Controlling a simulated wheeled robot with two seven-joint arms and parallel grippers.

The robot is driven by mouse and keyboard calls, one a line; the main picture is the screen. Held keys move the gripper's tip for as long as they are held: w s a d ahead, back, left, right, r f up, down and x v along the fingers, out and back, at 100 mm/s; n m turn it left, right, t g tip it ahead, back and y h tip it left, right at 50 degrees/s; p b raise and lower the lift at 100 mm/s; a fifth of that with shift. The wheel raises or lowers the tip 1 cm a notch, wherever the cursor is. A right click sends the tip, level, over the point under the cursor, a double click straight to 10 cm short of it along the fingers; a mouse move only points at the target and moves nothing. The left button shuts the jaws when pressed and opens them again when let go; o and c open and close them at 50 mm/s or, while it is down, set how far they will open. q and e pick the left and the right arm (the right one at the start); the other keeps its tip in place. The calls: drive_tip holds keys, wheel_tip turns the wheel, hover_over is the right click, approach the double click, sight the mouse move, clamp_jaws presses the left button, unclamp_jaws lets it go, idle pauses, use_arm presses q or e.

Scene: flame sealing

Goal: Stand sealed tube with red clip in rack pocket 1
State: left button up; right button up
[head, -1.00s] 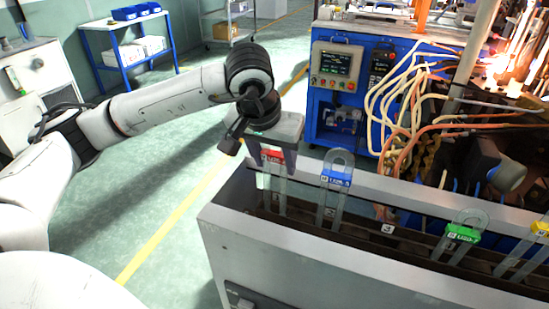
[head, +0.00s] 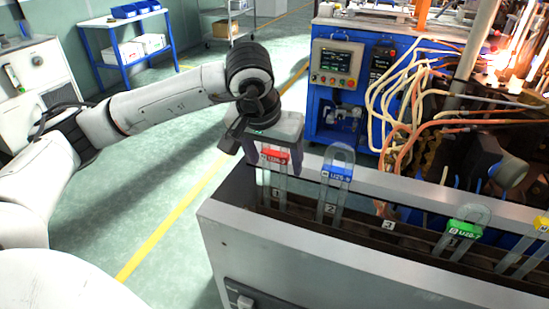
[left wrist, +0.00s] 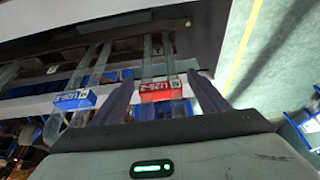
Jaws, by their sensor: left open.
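The sealed tube with the red clip (head: 276,156) stands upright in the rack at the pocket marked 1, its lower legs below the rack's rim. My left gripper (head: 273,163) is above it, open, with one finger on each side of the red clip. In the left wrist view the red clip (left wrist: 161,91) lies between the two spread fingers (left wrist: 160,80), with a gap on each side. The tube's top is hidden by the hand. The rack (head: 300,250) is a long grey trough with numbered pockets. My right gripper is out of view.
A tube with a blue clip (head: 337,173) stands close by at pocket 2. Green-clip (head: 465,229) and yellow-clip (head: 543,225) tubes stand farther right. Pocket 3 (head: 388,226) looks empty. A blue machine (head: 345,90) with hoses and flames stands behind; open floor lies left.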

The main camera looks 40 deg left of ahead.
use_arm(q)
drive_tip(key=v, duration=1)
drive_tip(key=shift+s+r, duration=0.1)
idle(0.5)
